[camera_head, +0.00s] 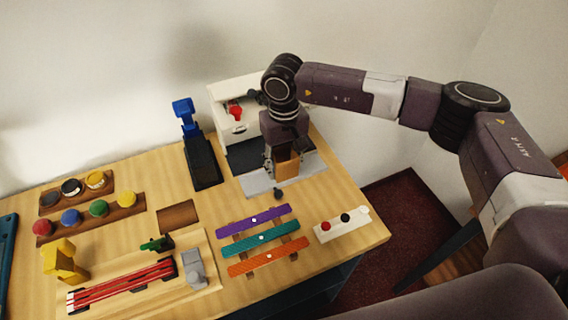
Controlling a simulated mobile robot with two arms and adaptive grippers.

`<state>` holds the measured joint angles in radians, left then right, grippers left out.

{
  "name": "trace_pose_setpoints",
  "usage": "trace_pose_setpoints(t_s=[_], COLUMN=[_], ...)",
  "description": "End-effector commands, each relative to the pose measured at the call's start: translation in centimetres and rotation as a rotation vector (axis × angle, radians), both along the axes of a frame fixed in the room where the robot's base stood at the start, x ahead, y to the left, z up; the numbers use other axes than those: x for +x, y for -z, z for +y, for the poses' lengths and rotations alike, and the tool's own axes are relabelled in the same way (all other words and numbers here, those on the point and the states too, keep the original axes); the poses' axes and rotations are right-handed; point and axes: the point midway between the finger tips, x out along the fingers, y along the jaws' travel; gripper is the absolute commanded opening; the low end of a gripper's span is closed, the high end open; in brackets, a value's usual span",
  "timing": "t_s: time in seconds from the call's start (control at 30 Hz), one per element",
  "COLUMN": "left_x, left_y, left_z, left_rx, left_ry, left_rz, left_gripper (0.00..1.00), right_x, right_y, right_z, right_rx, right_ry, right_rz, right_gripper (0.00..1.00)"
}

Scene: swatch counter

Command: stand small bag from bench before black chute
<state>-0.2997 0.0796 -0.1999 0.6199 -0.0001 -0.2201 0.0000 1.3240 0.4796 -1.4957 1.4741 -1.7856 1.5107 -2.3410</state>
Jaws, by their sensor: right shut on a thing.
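My right gripper (283,153) points down at the back right of the wooden bench (330,228). It is shut on a small tan-brown bag (287,168). The bag is upright, over or on a grey plate (260,188); I cannot tell whether it touches. A dark, flat chute-like piece (243,157) lies at the front of a white box (222,100), just left of the gripper. The gripper hides part of the box and chute. My left gripper is out of view.
A black stand with a blue top (204,166) is left of the plate. A small dark knob (278,192) is at the plate's front. Coloured bars (262,237) and a white button strip (342,224) lie nearer. Coloured knobs (98,209) and a yellow block (62,260) are left.

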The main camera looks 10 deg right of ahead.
Motion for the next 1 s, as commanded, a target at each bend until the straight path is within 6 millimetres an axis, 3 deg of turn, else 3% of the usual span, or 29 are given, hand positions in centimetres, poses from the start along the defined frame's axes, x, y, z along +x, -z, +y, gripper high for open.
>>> trace_pose_setpoints(t_s=[0.1,0.13,0.3,0.63,0.77,1.0], left_x=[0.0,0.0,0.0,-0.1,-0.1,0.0], left_y=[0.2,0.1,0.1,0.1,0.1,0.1], left_z=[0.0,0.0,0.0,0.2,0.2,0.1], left_rx=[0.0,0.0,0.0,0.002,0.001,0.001], left_ry=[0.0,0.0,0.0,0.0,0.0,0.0], left_rz=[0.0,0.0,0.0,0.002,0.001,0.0], left_gripper=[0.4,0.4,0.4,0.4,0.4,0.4], right_x=[0.0,0.0,0.0,0.0,0.1,0.1], right_y=[0.2,0.1,0.1,-0.3,-2.0,-7.1], right_z=[0.0,0.0,0.0,0.0,0.0,0.0], right_rx=[0.0,0.0,0.0,0.0,0.002,0.001], right_ry=[0.0,0.0,0.0,0.0,0.0,0.001], right_rz=[0.0,0.0,0.0,-0.001,-0.004,-0.005], right_gripper=[0.33,0.46,0.63,0.63,0.63,0.63])
